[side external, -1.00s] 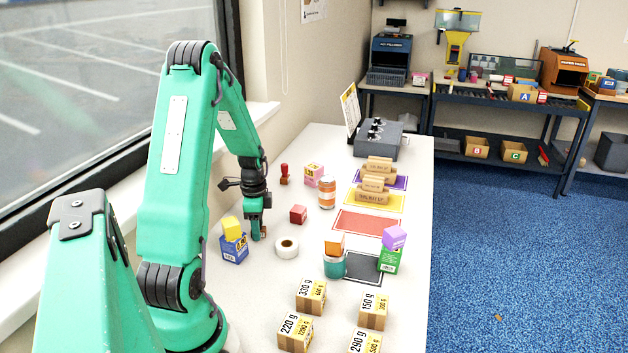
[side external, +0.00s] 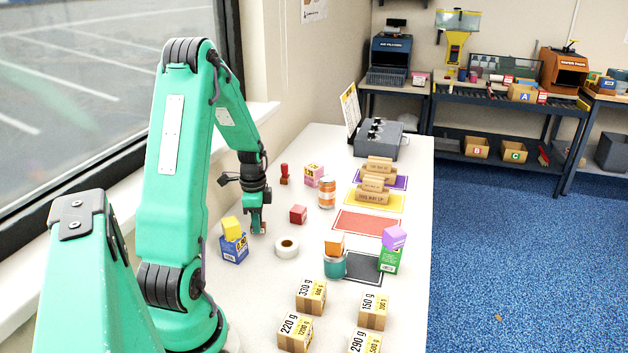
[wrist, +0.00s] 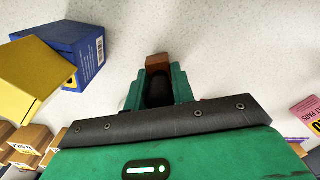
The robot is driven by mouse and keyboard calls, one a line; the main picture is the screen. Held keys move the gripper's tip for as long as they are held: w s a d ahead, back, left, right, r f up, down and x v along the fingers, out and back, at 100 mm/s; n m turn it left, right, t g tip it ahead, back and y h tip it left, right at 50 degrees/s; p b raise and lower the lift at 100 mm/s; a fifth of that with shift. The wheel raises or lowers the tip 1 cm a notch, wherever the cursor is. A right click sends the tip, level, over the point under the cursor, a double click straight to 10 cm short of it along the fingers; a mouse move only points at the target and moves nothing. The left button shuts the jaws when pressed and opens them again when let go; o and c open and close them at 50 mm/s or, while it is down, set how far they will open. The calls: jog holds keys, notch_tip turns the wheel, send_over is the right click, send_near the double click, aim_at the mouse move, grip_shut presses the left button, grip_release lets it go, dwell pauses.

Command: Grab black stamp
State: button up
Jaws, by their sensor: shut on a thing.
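My gripper (side external: 257,222) is above the left side of the white table in the side external view, pointing down. In the wrist view its green fingers (wrist: 158,92) are shut on the black stamp (wrist: 158,88). The stamp's dark handle sits between the fingers, and its brown block end (wrist: 158,62) sticks out past the fingertips. In the side external view the stamp is small and mostly hidden by the fingers, so its gap to the table is hard to tell.
A blue box (side external: 234,248) with a yellow cube (side external: 232,228) stands close left of the gripper. A white tape roll (side external: 287,248) and a red cube (side external: 298,214) are to the right. A red stamp (side external: 285,174) stands behind. Several brown weight boxes stand in front.

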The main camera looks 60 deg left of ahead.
jog(key=r, duration=0.2)
jog(key=d+r, duration=0.1)
jog(key=shift+w+r, duration=0.2)
jog(key=shift+w, duration=0.05)
jog(key=w+d+r, duration=0.3)
jog(key=d+r, duration=0.3)
jog(key=d, duration=0.4)
jog(key=shift+w, duration=0.4)
jog(key=shift+r, duration=0.1)
